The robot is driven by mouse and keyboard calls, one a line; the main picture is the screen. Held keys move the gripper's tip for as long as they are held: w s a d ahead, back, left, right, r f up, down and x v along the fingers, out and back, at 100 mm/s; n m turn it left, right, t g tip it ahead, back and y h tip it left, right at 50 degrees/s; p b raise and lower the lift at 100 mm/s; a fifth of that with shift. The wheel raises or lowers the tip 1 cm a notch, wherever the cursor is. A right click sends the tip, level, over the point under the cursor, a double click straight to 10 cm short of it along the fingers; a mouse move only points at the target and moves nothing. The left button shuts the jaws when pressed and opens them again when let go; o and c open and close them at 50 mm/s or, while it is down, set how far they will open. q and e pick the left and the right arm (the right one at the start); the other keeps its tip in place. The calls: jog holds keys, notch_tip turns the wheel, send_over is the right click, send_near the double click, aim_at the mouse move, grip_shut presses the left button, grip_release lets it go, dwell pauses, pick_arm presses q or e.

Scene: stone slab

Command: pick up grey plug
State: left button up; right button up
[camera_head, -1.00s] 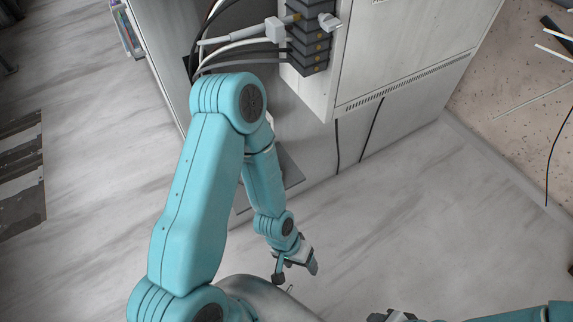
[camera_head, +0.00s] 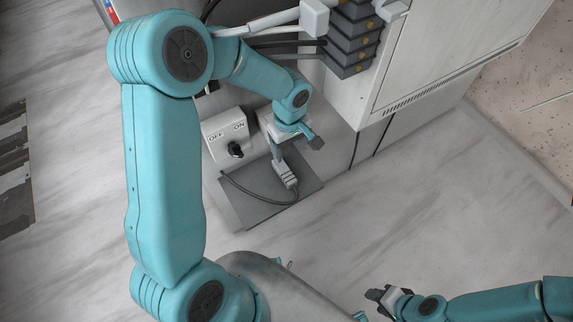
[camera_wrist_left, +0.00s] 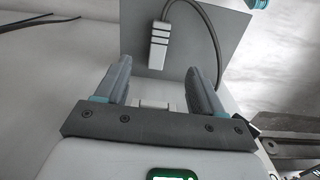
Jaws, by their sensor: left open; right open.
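The grey plug (camera_head: 286,178) lies on a dark grey plate (camera_head: 250,212), with a dark cable curving away from it. It also shows in the left wrist view (camera_wrist_left: 158,46), beyond and between the fingertips, with pale bands on its body. My left gripper (camera_head: 296,150) is open and empty, a little short of the plug; I see no contact. It also shows in the left wrist view (camera_wrist_left: 160,62) with its two fingers spread around empty space. My right gripper (camera_head: 377,302) is open at the lower right, well away from the plug.
A white box with an OFF/ON knob (camera_head: 214,144) stands left of the plug. A stack of dark sockets (camera_head: 352,40) with a white plug (camera_head: 315,18) and cables is above, on a pale cabinet (camera_head: 430,50).

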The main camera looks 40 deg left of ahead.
pick_arm(q)
jog(key=b, duration=0.1)
send_over(289, 177)
notch_tip(289, 177, down, 10)
jog(key=shift+f, duration=0.2)
jog(key=shift+s+f, duration=0.2)
jog(key=shift+f, duration=0.25)
notch_tip(289, 177, down, 5)
jog(key=shift+w+r+b, duration=0.15)
jog(key=shift+b, duration=0.2)
pick_arm(e)
jog(key=shift+w+d+f, duration=0.1)
jog(key=shift+w+f, duration=0.15)
jog(key=shift+f, duration=0.7)
pick_arm(q)
jog(key=shift+c, duration=0.3)
grip_shut()
jog(key=shift+d+r, duration=0.1)
